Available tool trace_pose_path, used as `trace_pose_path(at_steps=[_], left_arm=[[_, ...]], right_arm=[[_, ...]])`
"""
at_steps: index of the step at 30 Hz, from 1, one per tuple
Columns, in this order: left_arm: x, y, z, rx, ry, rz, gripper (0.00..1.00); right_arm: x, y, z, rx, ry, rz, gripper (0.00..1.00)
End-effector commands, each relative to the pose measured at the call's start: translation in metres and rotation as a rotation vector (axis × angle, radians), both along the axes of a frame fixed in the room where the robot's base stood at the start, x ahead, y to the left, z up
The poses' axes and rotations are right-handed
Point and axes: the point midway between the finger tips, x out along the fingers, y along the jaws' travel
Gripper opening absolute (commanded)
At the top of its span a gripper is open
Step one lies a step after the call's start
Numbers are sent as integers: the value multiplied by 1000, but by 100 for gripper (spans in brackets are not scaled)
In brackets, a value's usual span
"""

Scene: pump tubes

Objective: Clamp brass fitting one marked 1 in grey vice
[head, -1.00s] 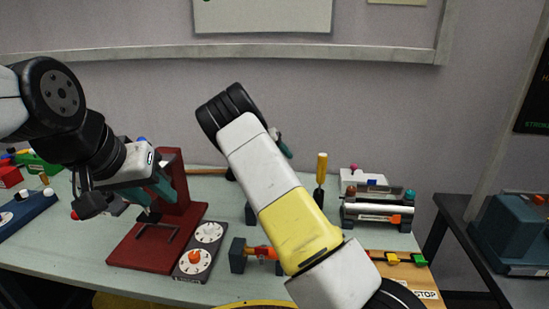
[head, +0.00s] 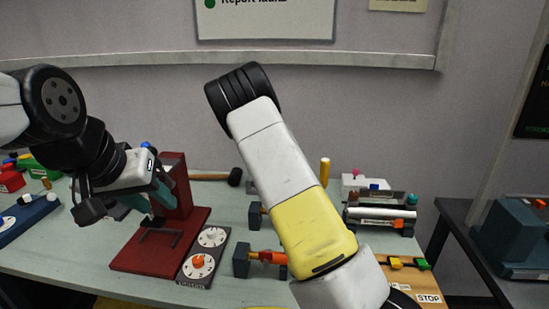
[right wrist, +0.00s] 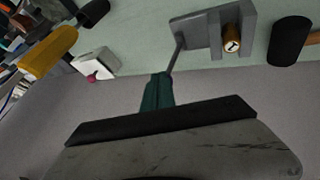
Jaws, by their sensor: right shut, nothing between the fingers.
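In the right wrist view the brass fitting (right wrist: 232,42), a short cylinder marked 1 on its end, sits in a recess of the grey vice (right wrist: 200,33). I cannot tell how tightly the jaws grip it. A thin dark handle (right wrist: 177,54) sticks out from the vice. My right gripper (right wrist: 158,78) is shut and empty, its teal fingertips close to the handle's end; contact is unclear. In the head view my right arm hides this gripper. A grey block with a brass piece (head: 255,215) shows partly beside the arm. My left gripper (head: 150,200) looks open and empty at the red stand.
The red stand (head: 150,250) and a dial panel (head: 205,255) are at left. A grey block with an orange-red piece (head: 266,257) stands in front. A yellow-handled tool (head: 324,171), a hammer (head: 234,177) and a metal cylinder device (head: 380,214) are further back.

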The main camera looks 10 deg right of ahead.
Motion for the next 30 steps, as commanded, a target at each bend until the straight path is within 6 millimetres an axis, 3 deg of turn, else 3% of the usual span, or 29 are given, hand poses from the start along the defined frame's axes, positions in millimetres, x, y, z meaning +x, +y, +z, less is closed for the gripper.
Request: trace_pose_path(at_steps=[3,12,18,24,30], left_arm=[[0,0,0,0,0,0,36],[0,0,0,0,0,0,36],[0,0,0,0,0,0,36],[0,0,0,0,0,0,36],[0,0,0,0,0,0,36]], right_arm=[[-10,-15,1,92,-7,-14,0],[-32,-35,3,355,-96,-35,0],[-53,-41,32,572,-267,-53,0],[-71,-41,63,671,-404,-54,0],[-67,-39,59,683,-428,-53,0]])
